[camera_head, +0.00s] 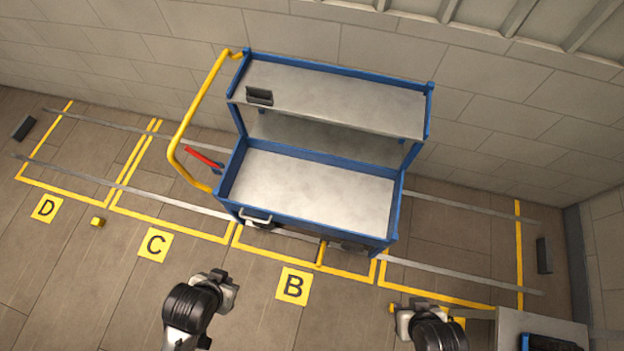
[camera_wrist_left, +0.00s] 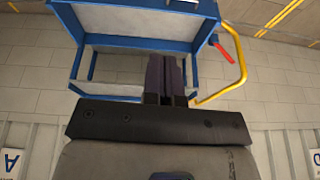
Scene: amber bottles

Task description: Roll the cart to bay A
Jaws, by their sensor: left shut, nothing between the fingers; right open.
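The cart (camera_head: 310,190) has a blue frame, two grey shelves and a yellow push handle (camera_head: 180,130) on its left side. It stands across the floor rails behind the bay B label (camera_head: 294,287). A red lever (camera_head: 203,157) sticks out at its left, and a silver handle (camera_head: 256,216) is on its front edge. Bay A is the yellow-outlined space (camera_head: 460,262) right of the cart; its floor label is mostly hidden by my right arm. My left gripper (camera_head: 228,283) is shut and empty in front of the cart; its fingers show in the left wrist view (camera_wrist_left: 168,75). My right gripper (camera_head: 404,308) is open, apart from the cart.
Two grey rails (camera_head: 480,273) run along the floor, with dark blocks near the left end (camera_head: 23,128) and right end (camera_head: 544,255). A small yellow block (camera_head: 98,221) lies near bay D. A grey stand (camera_head: 508,325) is at bottom right. A wall is behind the cart.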

